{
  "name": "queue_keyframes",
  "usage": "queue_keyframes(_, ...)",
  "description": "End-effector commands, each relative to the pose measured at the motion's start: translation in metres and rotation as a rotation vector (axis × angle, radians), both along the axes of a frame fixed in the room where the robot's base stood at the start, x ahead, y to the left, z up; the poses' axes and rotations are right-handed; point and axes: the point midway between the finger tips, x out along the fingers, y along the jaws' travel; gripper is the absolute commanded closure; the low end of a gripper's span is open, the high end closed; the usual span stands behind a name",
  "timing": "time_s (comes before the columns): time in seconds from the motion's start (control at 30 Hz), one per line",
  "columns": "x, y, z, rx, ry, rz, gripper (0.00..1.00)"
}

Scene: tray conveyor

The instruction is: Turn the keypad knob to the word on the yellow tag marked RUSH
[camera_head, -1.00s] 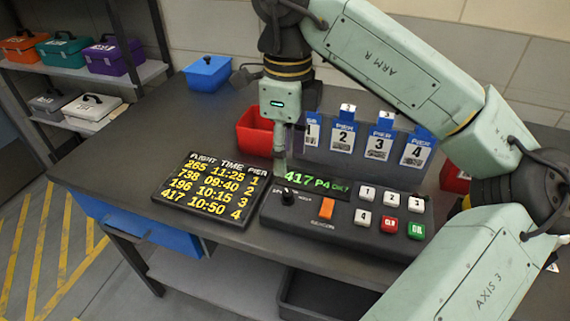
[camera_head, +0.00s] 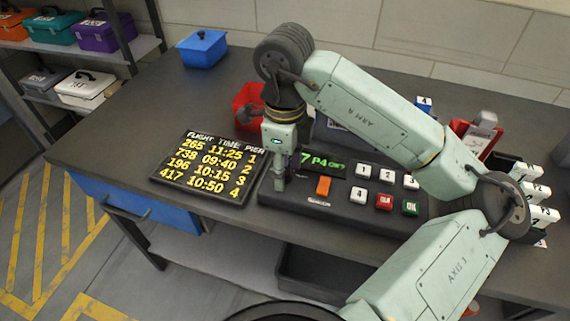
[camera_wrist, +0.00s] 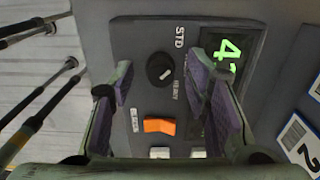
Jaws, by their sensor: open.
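The keypad (camera_head: 340,213) lies on the dark table, with a lit green display (camera_head: 322,163). Its round black knob (camera_wrist: 160,70) shows in the wrist view, with a short pale slanted mark on its face. The word STD (camera_wrist: 180,37) is printed beside it, and a second, small word, perhaps HEAVY, sits below that. My gripper (camera_head: 279,188) points down over the keypad's left end and hides the knob in the head view. In the wrist view my gripper (camera_wrist: 166,85) is open, with the knob between its fingers in the picture; contact cannot be seen. I see no yellow RUSH tag.
An orange switch (camera_head: 323,186) and several white, red and green keys are right of the knob. A flight board (camera_head: 208,167) lies left of the keypad. A red bin (camera_head: 247,105) and a blue box (camera_head: 203,48) stand behind. White tags (camera_head: 530,190) are at right.

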Motion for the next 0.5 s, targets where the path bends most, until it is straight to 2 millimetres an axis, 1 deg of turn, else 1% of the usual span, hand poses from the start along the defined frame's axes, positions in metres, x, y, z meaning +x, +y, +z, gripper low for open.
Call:
queue_keyframes(0.2,0.0001,0.0000,-0.0002,0.000,0.000,0.000,0.57)
queue_keyframes(0.5,0.0002,-0.0001,0.0000,0.001,0.000,0.000,0.77)
